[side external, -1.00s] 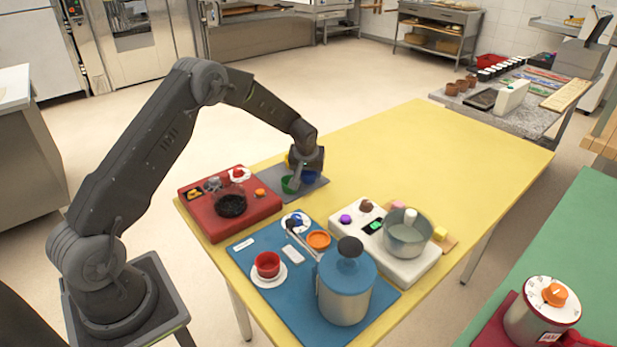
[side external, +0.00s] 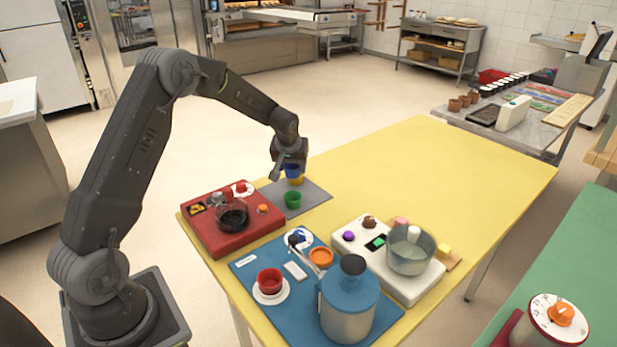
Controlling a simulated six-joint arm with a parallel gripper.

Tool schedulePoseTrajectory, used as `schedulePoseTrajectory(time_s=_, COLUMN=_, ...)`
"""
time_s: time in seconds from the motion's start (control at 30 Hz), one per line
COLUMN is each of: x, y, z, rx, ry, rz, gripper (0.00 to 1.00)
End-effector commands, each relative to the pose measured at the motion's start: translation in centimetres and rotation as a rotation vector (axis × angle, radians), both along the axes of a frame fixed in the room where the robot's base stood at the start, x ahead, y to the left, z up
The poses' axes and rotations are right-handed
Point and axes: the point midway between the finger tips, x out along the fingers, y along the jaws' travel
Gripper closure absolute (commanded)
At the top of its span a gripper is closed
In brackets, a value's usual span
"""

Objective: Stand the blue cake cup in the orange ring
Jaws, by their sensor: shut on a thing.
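The blue cake cup (side external: 292,171) is in my gripper (side external: 289,165), which is shut on it above the grey mat (side external: 315,193). The cup looks roughly upright, and the fingers partly hide it. The orange ring (side external: 321,257) lies on the blue mat (side external: 247,277), nearer the camera and to the right of my gripper. My gripper is well apart from the ring.
A green cup (side external: 293,200) and a yellow cup (side external: 296,181) stand on the grey mat. A blue-lidded canister (side external: 349,305) stands close beside the ring. A red box (side external: 207,232) and a white scale (side external: 407,279) with a bowl flank the way. The yellow table's far right is clear.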

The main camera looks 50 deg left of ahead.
Motion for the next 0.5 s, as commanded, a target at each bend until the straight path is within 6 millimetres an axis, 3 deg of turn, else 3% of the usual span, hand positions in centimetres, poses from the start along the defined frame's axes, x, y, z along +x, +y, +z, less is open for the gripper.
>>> schedulePoseTrajectory(time_s=0.1, x=-1.9, y=1.9, z=1.6, rx=0.001, ry=-0.002, rz=0.005, gripper=0.67)
schedulePoseTrajectory(time_s=0.3, x=-3.9, y=3.7, z=3.2, rx=0.0, ry=-0.001, rz=0.002, gripper=0.67)
schedulePoseTrajectory(time_s=0.5, x=-4.3, y=3.1, z=3.5, rx=0.0, ry=0.001, rz=0.029, gripper=0.67)
